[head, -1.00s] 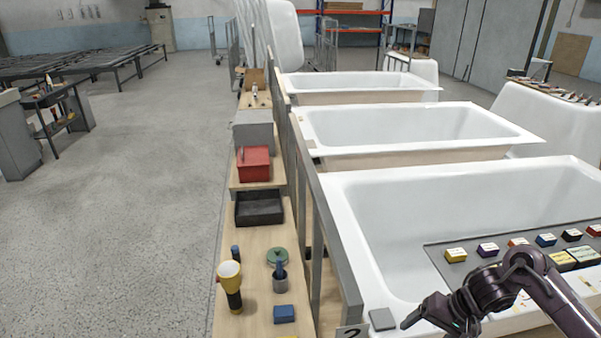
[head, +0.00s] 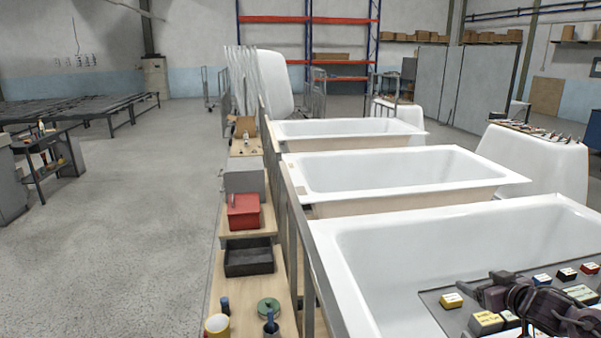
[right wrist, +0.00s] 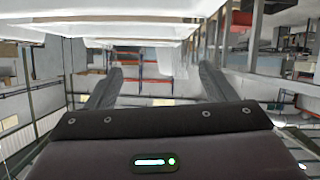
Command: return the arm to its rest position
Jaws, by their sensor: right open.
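My right arm (head: 550,305) shows at the lower right of the head view, over the near bathtub and its grey tray of blocks. In the head view its gripper is folded and dark, and its fingertips are hard to make out. In the right wrist view the two fingers of my right gripper (right wrist: 158,85) stand wide apart with nothing between them. Beyond them lie the room, upside down, and the white tubs along the top edge. My left gripper is not in view.
White bathtubs (head: 400,172) stand in a row on the right. A grey tray (head: 432,302) with several coloured blocks lies across the near tub. A wooden bench (head: 232,292) holds a red bin (head: 243,211) and a black tray (head: 249,258). The floor (head: 130,220) at left is clear.

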